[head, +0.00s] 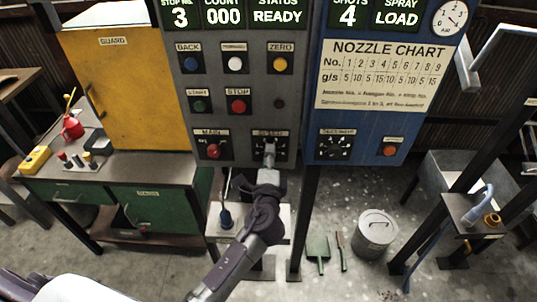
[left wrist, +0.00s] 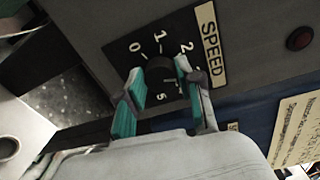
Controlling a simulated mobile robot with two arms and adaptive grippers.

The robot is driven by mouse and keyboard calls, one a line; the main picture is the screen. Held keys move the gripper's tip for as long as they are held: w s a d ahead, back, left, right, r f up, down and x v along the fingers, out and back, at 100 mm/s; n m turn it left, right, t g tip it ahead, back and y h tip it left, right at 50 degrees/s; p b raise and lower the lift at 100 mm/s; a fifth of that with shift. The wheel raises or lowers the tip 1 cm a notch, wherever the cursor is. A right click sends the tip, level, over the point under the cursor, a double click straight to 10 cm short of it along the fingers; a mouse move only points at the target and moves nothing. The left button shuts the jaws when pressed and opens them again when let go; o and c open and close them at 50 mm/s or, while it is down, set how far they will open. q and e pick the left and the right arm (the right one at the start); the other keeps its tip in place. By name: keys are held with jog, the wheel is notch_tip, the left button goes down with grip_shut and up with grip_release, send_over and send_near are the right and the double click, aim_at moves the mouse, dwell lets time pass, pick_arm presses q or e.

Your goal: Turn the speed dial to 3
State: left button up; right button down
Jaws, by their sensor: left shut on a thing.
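The speed dial (left wrist: 160,68) is a dark round knob on a black plate on the grey panel, under a SPEED label. My left gripper (head: 269,155) reaches the dial's plate in the head view and covers most of it. In the left wrist view the left gripper (left wrist: 161,82) has its two teal-padded fingers on either side of the knob, shut on it. The numerals 0, 1, 2 and 5 show around the knob; the others are hidden by the fingers. I cannot tell where the pointer stands. My right gripper is not in view.
The main switch (head: 212,150) with a red knob sits left of the speed dial. The selector dial (head: 334,147) is on the blue panel (head: 395,125) to the right. Push buttons, including the red stop button (head: 238,105), are above. The display shows stop 3, count 000, READY.

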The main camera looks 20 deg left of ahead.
pick_arm(q)
jog(key=shift+m, duration=0.4)
jog(key=o, duration=1.2)
jog(key=shift+d, duration=0.1)
jog(key=shift+c, duration=0.2)
jog(key=v, duration=1.2)
